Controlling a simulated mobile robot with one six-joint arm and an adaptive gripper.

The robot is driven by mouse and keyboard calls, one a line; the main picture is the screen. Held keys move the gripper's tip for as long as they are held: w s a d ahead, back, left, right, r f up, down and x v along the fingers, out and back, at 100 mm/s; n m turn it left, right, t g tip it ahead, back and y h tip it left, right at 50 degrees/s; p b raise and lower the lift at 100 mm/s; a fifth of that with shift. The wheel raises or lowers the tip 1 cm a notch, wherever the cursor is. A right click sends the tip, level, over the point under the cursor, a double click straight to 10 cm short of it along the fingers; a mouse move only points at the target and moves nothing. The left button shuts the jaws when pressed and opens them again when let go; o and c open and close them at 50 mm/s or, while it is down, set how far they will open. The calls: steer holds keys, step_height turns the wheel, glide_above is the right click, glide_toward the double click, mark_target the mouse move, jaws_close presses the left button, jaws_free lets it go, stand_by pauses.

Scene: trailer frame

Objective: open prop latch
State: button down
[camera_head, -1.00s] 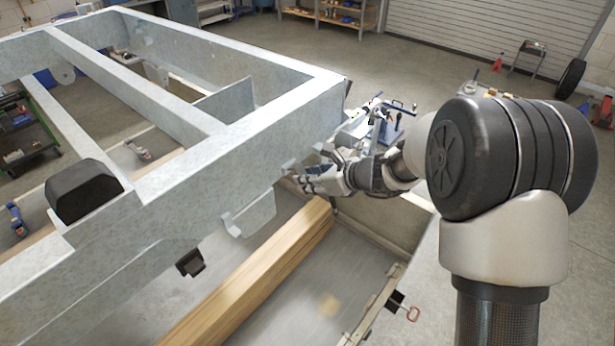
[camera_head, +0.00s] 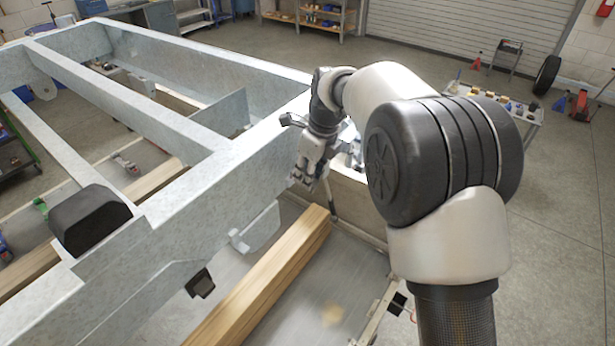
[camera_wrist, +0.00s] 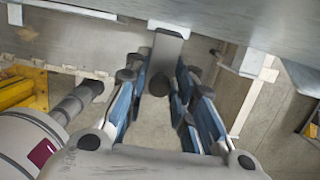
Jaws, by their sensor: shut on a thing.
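My gripper (camera_head: 305,181) points down beside the near right end of the grey trailer frame (camera_head: 225,185) in the head view. In the wrist view my gripper (camera_wrist: 161,82) has its blue-padded fingers on both sides of a small grey tab with a dark rounded end, which looks like the prop latch (camera_wrist: 169,46). The fingers are shut on it. The latch sits just below the grey frame beam (camera_wrist: 215,20). In the head view the latch is hidden by my gripper and wrist.
Wooden beams (camera_head: 268,280) lie below the frame on the grey trailer bed. A black block (camera_head: 92,220) sits on the frame at left. A table with small parts (camera_head: 530,112) stands at the right. In the wrist view, a yellow part (camera_wrist: 22,88) is at left.

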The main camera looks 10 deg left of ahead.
steer(key=shift+w+a+r+g+h, duration=0.2)
steer(key=shift+a+r+g+h, duration=0.25)
steer(key=shift+h, duration=0.45)
steer(key=c, duration=1.5)
jaws_free()
steer(key=r, duration=1.2)
steer(key=shift+s+d, duration=0.1)
steer(key=shift+d, duration=0.1)
